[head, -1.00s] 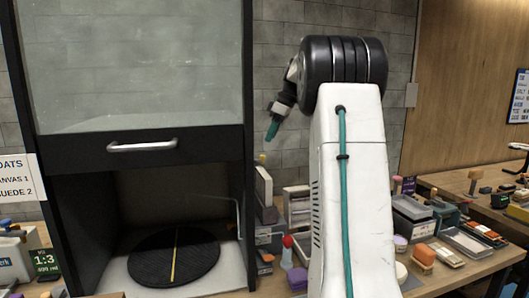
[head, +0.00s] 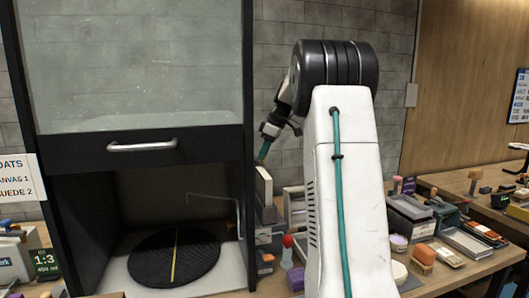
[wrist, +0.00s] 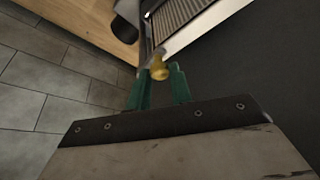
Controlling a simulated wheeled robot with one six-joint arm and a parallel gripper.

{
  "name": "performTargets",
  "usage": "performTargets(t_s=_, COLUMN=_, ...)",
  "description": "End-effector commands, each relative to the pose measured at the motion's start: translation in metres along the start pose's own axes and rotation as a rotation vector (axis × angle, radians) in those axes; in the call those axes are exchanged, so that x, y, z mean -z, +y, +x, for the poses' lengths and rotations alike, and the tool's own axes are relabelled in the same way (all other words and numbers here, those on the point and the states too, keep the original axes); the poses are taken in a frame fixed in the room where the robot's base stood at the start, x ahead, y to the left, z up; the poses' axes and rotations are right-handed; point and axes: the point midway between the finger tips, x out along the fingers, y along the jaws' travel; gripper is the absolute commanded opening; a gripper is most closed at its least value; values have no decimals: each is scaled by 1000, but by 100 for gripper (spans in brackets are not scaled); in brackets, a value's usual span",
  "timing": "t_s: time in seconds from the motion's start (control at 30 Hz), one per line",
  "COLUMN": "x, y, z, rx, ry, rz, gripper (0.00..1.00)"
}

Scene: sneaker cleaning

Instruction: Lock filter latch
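The latch (wrist: 159,70) is a small yellow knob in the wrist view, at the end of a pale housing edge (wrist: 205,28). My gripper (wrist: 158,80) has two green fingers, spread apart, with the knob between or just beyond their tips. I cannot tell whether either finger touches it. In the head view my gripper (head: 263,154) points down at the top of a pale upright filter box (head: 264,187) beside the cabinet. The knob is hidden there behind the fingers.
The dark cabinet (head: 249,120) with a glass front and a round black turntable (head: 174,257) stands left of my arm. A cluttered bench with boxes, brushes and trays (head: 467,243) lies to the right. A ribbed grille (wrist: 178,14) shows beyond the knob.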

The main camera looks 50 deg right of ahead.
Motion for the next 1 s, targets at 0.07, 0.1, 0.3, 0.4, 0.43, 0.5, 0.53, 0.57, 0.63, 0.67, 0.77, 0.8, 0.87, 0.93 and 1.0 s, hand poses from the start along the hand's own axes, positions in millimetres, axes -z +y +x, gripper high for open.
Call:
performTargets(t_s=0.07, x=0, y=0, z=0, rx=-1, ry=0, rz=0, gripper=0)
performTargets(t_s=0.1, x=0, y=0, z=0, rx=-1, ry=0, rz=2, gripper=0)
performTargets(t_s=0.3, x=4, y=-5, z=1, rx=-52, ry=-1, rz=118, gripper=0)
performTargets(t_s=0.4, x=7, y=-8, z=2, rx=-81, ry=-1, rz=193, gripper=0)
performTargets(t_s=0.43, x=8, y=-8, z=3, rx=-88, ry=-1, rz=209, gripper=0)
performTargets(t_s=0.5, x=9, y=-9, z=3, rx=-100, ry=0, rz=237, gripper=0)
performTargets(t_s=0.53, x=9, y=-9, z=3, rx=-103, ry=0, rz=244, gripper=0)
performTargets(t_s=0.57, x=9, y=-9, z=3, rx=-104, ry=0, rz=248, gripper=0)
performTargets(t_s=0.63, x=9, y=-9, z=3, rx=-105, ry=0, rz=251, gripper=0)
performTargets(t_s=0.67, x=9, y=-9, z=3, rx=-105, ry=1, rz=251, gripper=0)
performTargets(t_s=0.77, x=9, y=-9, z=3, rx=-105, ry=1, rz=251, gripper=0)
performTargets(t_s=0.8, x=9, y=-9, z=3, rx=-105, ry=1, rz=250, gripper=0)
performTargets(t_s=0.87, x=9, y=-9, z=3, rx=-105, ry=1, rz=250, gripper=32)
performTargets(t_s=0.93, x=9, y=-9, z=3, rx=-105, ry=1, rz=250, gripper=42)
performTargets(t_s=1.0, x=9, y=-9, z=3, rx=-104, ry=1, rz=250, gripper=42)
